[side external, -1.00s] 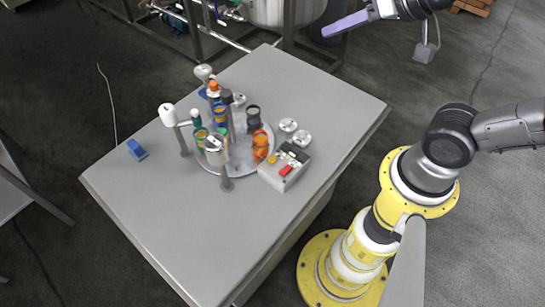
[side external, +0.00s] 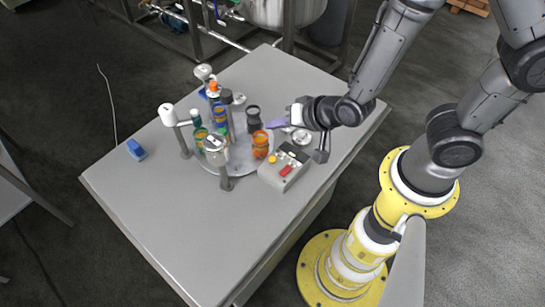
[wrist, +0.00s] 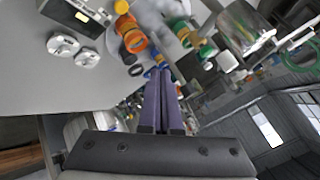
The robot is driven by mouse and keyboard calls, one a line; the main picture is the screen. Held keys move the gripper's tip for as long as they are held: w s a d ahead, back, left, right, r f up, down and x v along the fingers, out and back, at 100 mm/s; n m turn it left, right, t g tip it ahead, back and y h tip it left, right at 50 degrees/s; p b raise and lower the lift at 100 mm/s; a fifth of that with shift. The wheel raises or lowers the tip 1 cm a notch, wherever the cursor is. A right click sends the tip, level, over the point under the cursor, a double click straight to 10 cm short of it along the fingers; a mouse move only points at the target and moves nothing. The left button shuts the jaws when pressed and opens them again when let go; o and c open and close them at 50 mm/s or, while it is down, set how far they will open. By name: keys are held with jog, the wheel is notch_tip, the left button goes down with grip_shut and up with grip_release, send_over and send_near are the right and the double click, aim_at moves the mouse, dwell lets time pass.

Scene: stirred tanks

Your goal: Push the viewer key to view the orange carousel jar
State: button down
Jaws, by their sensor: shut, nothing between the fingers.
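The orange jar (side external: 261,146) stands on the round grey carousel (side external: 240,164), on the side facing the key box; the wrist view shows it near the top (wrist: 132,37). I cannot tell which is the viewer key. My gripper (side external: 271,125) has its purple fingers (wrist: 160,72) together and empty, above the carousel's edge beside a dark jar, behind the key box. Contact cannot be judged.
Several other jars, including a dark one (side external: 253,117), share the carousel. Posts with white heads (side external: 168,114) surround it. A blue block (side external: 136,149) sits left. The near table (side external: 190,235) is clear.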

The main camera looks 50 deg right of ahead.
aim_at(272, 159)
jog(key=shift+s+a+f, duration=0.3)
jog(key=shift+a, duration=0.1)
jog(key=shift+f, duration=4.4)
jog(key=shift+f, duration=0.15)
jog(key=shift+f, duration=0.25)
jog(key=shift+f, duration=0.5)
jog(key=shift+r, duration=0.95)
